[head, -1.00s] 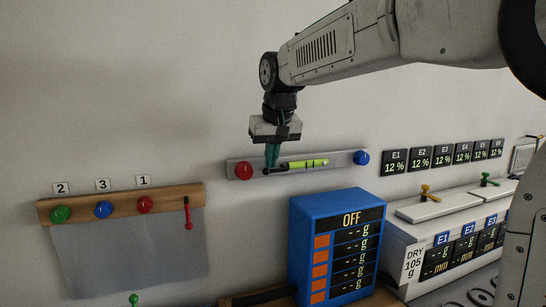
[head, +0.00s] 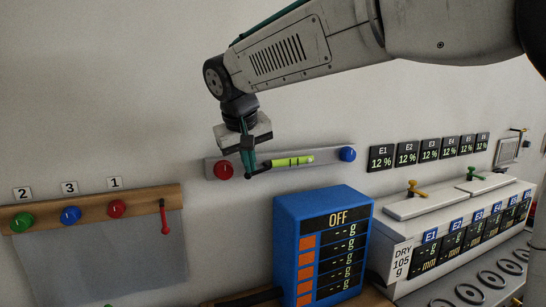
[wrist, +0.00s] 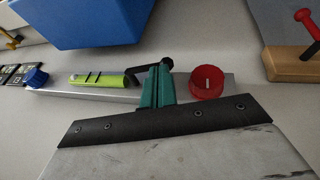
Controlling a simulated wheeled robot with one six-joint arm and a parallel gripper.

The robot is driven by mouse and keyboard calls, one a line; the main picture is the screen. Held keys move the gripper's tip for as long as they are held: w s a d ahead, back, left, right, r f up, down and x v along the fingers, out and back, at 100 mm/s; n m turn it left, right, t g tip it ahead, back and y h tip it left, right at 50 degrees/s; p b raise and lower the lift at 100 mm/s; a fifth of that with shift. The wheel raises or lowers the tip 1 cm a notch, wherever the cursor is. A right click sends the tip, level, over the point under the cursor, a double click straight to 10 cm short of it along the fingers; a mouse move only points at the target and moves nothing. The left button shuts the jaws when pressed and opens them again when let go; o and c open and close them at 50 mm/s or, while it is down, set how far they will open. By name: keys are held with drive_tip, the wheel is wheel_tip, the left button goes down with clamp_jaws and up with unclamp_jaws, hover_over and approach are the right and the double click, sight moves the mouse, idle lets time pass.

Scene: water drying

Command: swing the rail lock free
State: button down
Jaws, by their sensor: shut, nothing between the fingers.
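A pale metal rail (head: 332,155) on the wall carries a red knob (head: 223,170) at its left end, a blue knob (head: 347,154) at its right end and a lime-green vial-like piece (head: 293,161) between them. A black bent lever (wrist: 140,73) runs from the green piece towards the red knob. I cannot tell for sure whether it is the rail lock. My gripper (head: 250,172) is shut and empty, its teal fingers pointing down at the lever's end beside the red knob. In the wrist view the fingertips (wrist: 163,66) overlap the lever's end; contact is unclear.
A blue box reading OFF (head: 322,245) stands below the rail. At left, a wooden bar (head: 90,207) has coloured knobs and a hanging red lever (head: 165,217). White cabinets with displays (head: 445,225) stand at right.

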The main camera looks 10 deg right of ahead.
drive_tip(key=f+h, duration=0.2)
drive_tip(key=h, duration=0.1)
drive_tip(key=a+f+n+t+h, duration=0.1)
drive_tip(key=h, duration=0.1)
drive_tip(key=shift+f, duration=0.1)
drive_tip(key=shift+d+f+h, duration=0.15)
drive_tip(key=shift+f+h, duration=0.1)
drive_tip(key=shift+h, duration=0.15)
drive_tip(key=shift+f, duration=0.2)
idle(0.5)
approach(247, 178)
drive_tip(key=a, duration=0.1)
drive_tip(key=s+a+r, duration=0.1)
drive_tip(key=a+r, duration=0.1)
drive_tip(key=shift+s+a, duration=0.3)
drive_tip(key=shift+s, duration=0.1)
